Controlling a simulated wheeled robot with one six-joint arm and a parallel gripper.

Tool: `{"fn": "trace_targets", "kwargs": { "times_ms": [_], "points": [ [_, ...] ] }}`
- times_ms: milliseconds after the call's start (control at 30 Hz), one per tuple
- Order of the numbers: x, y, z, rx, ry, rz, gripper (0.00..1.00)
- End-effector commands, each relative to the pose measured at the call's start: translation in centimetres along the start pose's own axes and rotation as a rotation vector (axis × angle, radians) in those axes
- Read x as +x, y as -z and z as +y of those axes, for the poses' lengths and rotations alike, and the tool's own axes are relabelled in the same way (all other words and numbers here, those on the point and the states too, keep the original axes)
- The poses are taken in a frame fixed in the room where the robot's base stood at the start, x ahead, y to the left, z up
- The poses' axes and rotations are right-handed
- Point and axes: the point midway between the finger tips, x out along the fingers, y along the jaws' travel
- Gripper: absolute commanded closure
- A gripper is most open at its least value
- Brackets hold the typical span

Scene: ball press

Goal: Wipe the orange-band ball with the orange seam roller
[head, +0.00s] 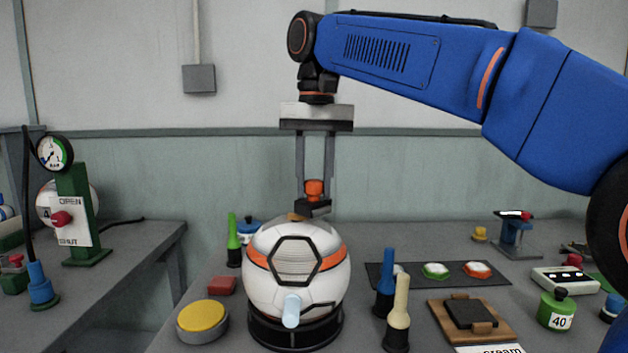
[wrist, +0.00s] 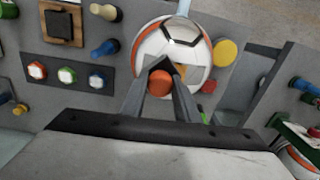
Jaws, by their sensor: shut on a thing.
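The orange-band ball (head: 268,285) is white with an orange band, a black hexagon outline and a greyish, streaked patch inside it. It sits in a black ring stand (head: 297,334) on the table. My gripper (head: 314,200) points down above and slightly behind the ball's top. It is shut on the orange seam roller (head: 314,187), which has an orange knob and a dark lower end. In the wrist view the orange knob (wrist: 160,86) lies between the fingers, with the ball (wrist: 146,50) beyond. I cannot tell whether the roller touches the ball; it seems apart.
A pale blue rod (head: 291,311) stands at the ball's front. A yellow button (head: 202,316), red block (head: 222,285) and green tool (head: 233,240) are left. Blue (head: 386,285) and cream (head: 398,318) tools stand right, near a dark mat (head: 455,282). A gauge post (head: 76,210) is on the left table.

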Motion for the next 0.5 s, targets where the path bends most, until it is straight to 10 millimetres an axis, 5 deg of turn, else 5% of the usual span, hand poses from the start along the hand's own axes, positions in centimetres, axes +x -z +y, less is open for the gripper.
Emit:
{"fn": "trace_targets", "kwargs": {
  "times_ms": [500],
  "points": [
    [0.51,0.0,-0.2,0.0,0.0,0.001,0.89]
  ]
}}
